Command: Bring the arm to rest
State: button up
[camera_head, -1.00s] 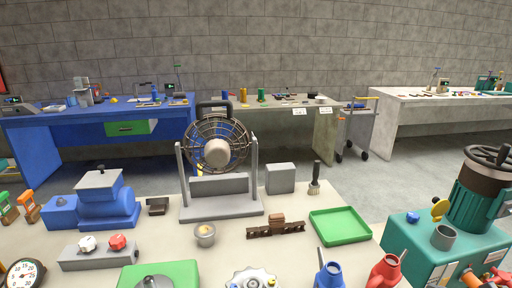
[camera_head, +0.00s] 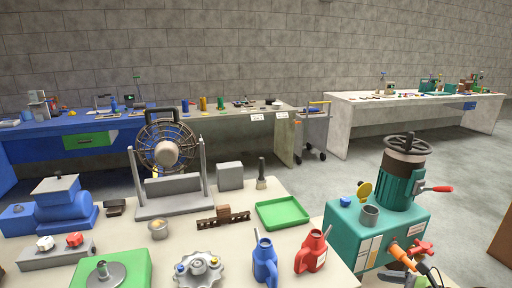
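The near workbench (camera_head: 222,262) fills the lower left and middle of the picture. A teal machine (camera_head: 345,238) with a dark handwheel on top stands at its right. Whether my arm is still or moving cannot be seen.
The bench holds a caged fan (camera_head: 167,146), a blue vice-like block (camera_head: 65,205), a green tray (camera_head: 282,212), a blue can (camera_head: 264,262) and a red can (camera_head: 312,250). Behind are a blue bench (camera_head: 50,128), a pale bench (camera_head: 350,125) and open grey floor (camera_head: 460,170).

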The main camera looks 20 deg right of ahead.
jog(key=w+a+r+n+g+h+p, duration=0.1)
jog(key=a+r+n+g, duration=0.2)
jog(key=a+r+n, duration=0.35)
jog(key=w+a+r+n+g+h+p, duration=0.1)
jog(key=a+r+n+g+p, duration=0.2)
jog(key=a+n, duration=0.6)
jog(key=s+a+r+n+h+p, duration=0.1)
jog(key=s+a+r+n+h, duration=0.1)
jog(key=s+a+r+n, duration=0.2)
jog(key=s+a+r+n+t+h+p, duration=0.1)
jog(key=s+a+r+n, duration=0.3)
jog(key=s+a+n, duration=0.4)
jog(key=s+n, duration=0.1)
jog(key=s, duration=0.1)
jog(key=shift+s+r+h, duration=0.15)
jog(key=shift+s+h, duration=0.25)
